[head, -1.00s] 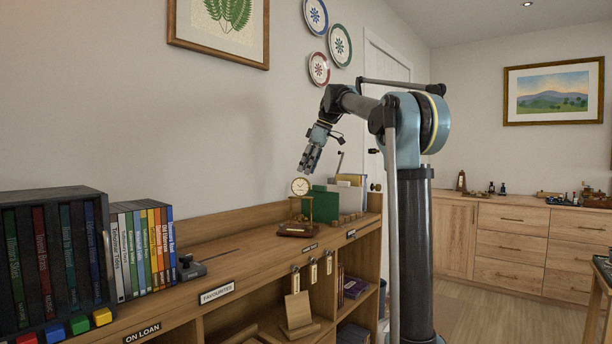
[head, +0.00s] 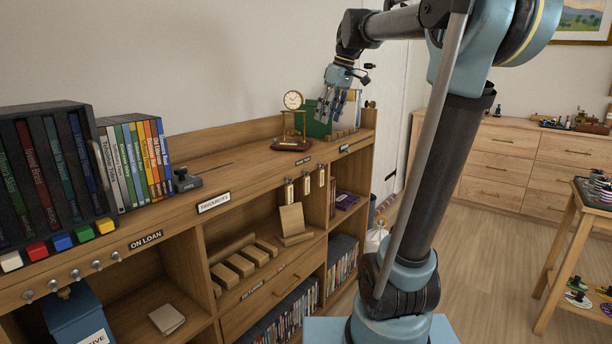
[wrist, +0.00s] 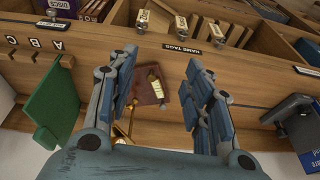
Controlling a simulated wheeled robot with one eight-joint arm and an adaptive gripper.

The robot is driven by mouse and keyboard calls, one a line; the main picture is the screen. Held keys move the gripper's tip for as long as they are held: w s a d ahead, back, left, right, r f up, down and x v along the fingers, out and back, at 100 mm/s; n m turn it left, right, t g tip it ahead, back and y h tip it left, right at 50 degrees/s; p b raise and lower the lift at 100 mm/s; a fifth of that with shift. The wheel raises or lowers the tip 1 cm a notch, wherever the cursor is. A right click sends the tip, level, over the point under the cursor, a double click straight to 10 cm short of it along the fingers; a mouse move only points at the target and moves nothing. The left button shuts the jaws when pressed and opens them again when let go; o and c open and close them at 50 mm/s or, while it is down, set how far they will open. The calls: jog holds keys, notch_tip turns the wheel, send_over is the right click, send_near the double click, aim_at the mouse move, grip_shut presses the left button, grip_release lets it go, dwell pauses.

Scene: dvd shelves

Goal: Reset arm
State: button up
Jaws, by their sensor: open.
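My arm rises from my base at the right of the head view and reaches left toward the wall. My gripper (head: 335,104) hangs above the right end of the shelf top, fingers pointing down, in front of a green box or divider (head: 318,122). In the wrist view my gripper (wrist: 165,95) shows its two blue-padded fingers wide apart with nothing between them. Beyond the fingers, a brass clock on a red-brown base (wrist: 150,85) stands on the shelf top, apart from them. The clock (head: 293,120) shows just left of the gripper in the head view.
The wooden shelf unit (head: 250,190) runs along the wall, with a dark case (head: 50,165) and a row of DVDs (head: 135,160) on its left. Tags hang on its front edge. A small table (head: 575,215) stands at the right. Floor between is clear.

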jog(key=s+d+f+m+h, duration=0.1)
jog(key=s+d+f+m, duration=0.2)
jog(key=s+f, duration=0.6)
jog(key=s+d+f+m+h, duration=0.1)
jog(key=s+d+f+m, duration=0.2)
jog(key=s+f, duration=0.6)
jog(key=s+d+f+m, duration=0.3)
jog(key=s+d+f, duration=0.2)
jog(key=s+f, duration=0.5)
notch_tip(320, 180, down, 6)
jog(key=shift+d+r+m+t+h, duration=0.15)
jog(key=shift+d+m+t+h, duration=0.15)
jog(key=shift+m+h, duration=0.1)
jog(key=shift+w, duration=0.1)
jog(key=shift+w+f, duration=0.2)
jog(key=shift+w, duration=0.25)
